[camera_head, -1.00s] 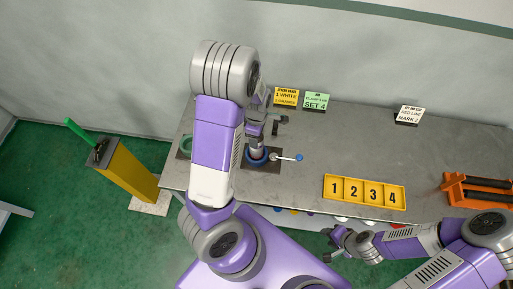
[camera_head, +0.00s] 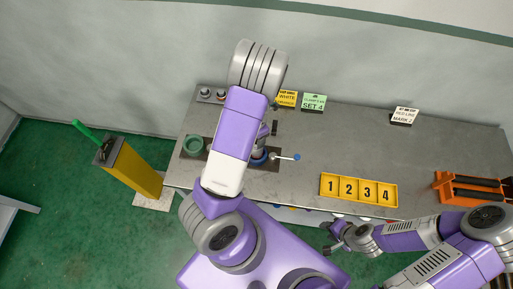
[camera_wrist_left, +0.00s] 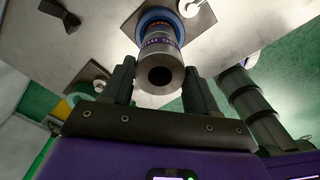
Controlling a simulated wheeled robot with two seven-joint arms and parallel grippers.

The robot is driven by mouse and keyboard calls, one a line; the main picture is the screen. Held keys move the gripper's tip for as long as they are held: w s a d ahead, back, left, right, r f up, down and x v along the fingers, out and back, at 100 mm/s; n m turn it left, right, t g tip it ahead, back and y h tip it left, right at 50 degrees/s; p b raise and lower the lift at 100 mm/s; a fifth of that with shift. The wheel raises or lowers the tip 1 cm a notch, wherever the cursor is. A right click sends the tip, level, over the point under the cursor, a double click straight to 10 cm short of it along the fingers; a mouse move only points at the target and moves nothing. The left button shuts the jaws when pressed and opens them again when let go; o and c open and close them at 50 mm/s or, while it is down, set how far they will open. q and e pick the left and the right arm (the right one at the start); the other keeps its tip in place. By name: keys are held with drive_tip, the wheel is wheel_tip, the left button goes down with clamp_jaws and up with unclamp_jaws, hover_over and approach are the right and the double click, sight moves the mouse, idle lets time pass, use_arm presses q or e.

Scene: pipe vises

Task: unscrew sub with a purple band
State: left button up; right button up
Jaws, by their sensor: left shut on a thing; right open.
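The sub (camera_wrist_left: 158,66) is a grey metal cylinder with an open bore facing the left wrist camera. A purple-marked band (camera_wrist_left: 160,42) with lettering runs around it. Its far end sits in the blue ring of a vise (camera_wrist_left: 157,17). My left gripper (camera_wrist_left: 162,82) has a finger on each side of the sub and is shut on it. In the head view the blue-ringed vise (camera_head: 260,157) shows in part, and my left arm hides the sub and left gripper. My right gripper (camera_head: 340,238) is open and empty before the bench's front edge.
A green ring (camera_head: 193,145) lies left of the vise; a blue-tipped lever (camera_head: 296,157) sticks out right. A yellow tray numbered 1 to 4 (camera_head: 358,203) and an orange rack (camera_head: 440,193) stand right. Cards (camera_head: 313,102) line the back. A yellow post (camera_head: 130,168) stands left.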

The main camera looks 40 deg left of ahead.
use_arm(q)
drive_tip(key=n+p, duration=0.2)
drive_tip(key=n, duration=0.2)
drive_tip(key=shift+r, duration=0.15)
drive_tip(key=shift+n+p, duration=0.4)
drive_tip(key=shift+n, duration=0.5)
drive_tip(key=o, duration=1.1)
